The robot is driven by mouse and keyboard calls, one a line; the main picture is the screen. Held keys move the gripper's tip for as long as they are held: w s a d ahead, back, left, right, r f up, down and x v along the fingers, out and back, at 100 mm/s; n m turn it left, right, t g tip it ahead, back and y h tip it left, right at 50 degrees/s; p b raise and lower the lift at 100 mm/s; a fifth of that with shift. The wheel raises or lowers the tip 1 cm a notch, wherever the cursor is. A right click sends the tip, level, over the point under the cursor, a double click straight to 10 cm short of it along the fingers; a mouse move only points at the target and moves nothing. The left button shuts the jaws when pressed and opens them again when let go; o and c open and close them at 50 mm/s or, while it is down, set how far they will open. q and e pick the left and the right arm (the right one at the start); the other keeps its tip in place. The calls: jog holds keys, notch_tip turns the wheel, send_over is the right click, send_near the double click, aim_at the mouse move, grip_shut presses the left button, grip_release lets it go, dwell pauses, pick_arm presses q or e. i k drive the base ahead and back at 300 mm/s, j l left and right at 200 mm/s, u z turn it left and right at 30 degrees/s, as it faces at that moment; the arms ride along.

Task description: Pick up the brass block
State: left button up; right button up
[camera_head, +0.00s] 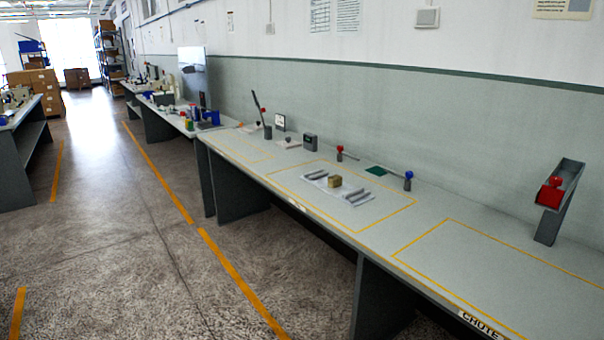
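The brass block (335,182) is a small tan-gold cube in the head view. It sits on the long light-grey workbench (390,250), within the middle yellow-outlined area. It stands on or among pale grey strips (357,196) that look like a low fixture; exactly what it rests on is too small to tell. Neither my left nor my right gripper is in view.
A grey chute (559,197) with a red piece stands at the bench's right. Red-topped (340,151) and blue-topped (408,178) posts, a dark box (310,141) and a green pad (376,171) line the back. The right outlined area is bare. Open floor (130,240) lies left.

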aim_at(335, 180)
jog(key=i+j+u, duration=0.55)
jog(key=i+u, duration=0.2)
jog(key=i, duration=0.3)
jog(key=i+j+u, duration=0.1)
jog(key=i+u, duration=0.25)
jog(key=i, duration=0.2)
jog(key=i+j+z, duration=0.1)
jog(key=i+z, duration=0.35)
jog(key=i+j+z, duration=0.3)
jog(key=i+z, duration=0.15)
jog(key=i+j+z, duration=0.45)
